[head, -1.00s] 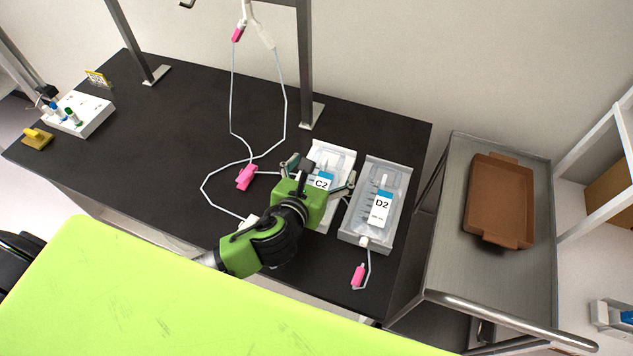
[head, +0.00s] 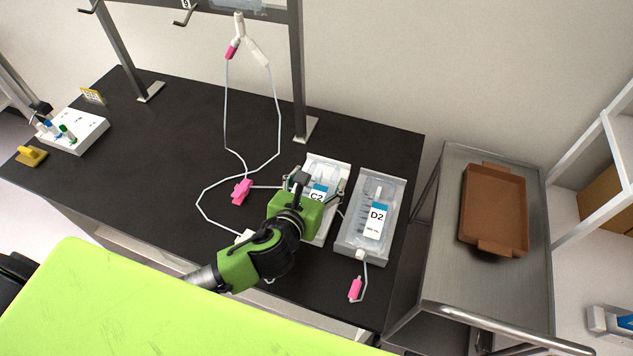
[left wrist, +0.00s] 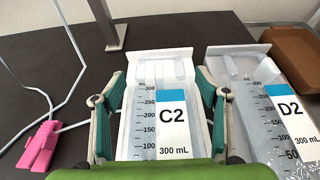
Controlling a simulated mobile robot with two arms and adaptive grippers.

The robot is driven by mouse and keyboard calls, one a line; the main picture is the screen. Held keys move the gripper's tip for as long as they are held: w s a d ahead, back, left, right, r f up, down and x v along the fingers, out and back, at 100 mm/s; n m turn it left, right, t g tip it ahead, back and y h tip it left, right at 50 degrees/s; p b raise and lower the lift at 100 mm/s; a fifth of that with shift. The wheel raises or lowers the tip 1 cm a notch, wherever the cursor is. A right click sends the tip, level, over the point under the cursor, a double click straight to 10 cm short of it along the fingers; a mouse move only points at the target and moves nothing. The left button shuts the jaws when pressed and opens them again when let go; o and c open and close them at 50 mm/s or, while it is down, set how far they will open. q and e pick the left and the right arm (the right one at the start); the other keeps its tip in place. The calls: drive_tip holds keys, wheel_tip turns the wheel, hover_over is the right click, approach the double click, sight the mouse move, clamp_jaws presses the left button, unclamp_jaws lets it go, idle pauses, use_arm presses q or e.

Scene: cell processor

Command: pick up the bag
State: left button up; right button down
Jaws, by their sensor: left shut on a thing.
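The clear bag labelled C2 (head: 318,191) lies in a white tray on the black bench, and its 300 mL scale shows in the left wrist view (left wrist: 172,118). My left gripper (head: 319,184) is over this bag, one finger on each side, shut on it. The green arm hides the bag's lower end in the head view. A second bag, D2 (head: 375,218), lies in its own tray (head: 357,247) to the right; it also shows in the left wrist view (left wrist: 270,110). My right gripper is not in view.
Thin tubing with a pink clamp (head: 241,191) lies left of the bag and runs up to a connector on the metal rack (head: 297,75). A brown tray (head: 495,208) sits on the cart (head: 450,230) at right.

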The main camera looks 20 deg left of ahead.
sight(318, 184)
use_arm(q)
drive_tip(key=r+p, duration=0.4)
drive_tip(key=p, duration=0.1)
drive_tip(key=shift+s+r, duration=0.1)
drive_tip(key=shift+s, duration=0.1)
drive_tip(key=s+d+r+p, duration=0.2)
drive_tip(key=s+r, duration=0.2)
drive_tip(key=s, duration=0.2)
drive_tip(key=s+d+r+p, duration=0.2)
drive_tip(key=s+r+p, duration=0.1)
drive_tip(key=s, duration=0.3)
drive_tip(key=shift+s+d+r, duration=0.35)
drive_tip(key=shift+d+r, duration=0.05)
drive_tip(key=shift+r, duration=0.4)
drive_tip(key=o, duration=0.4)
drive_tip(key=c, duration=0.8)
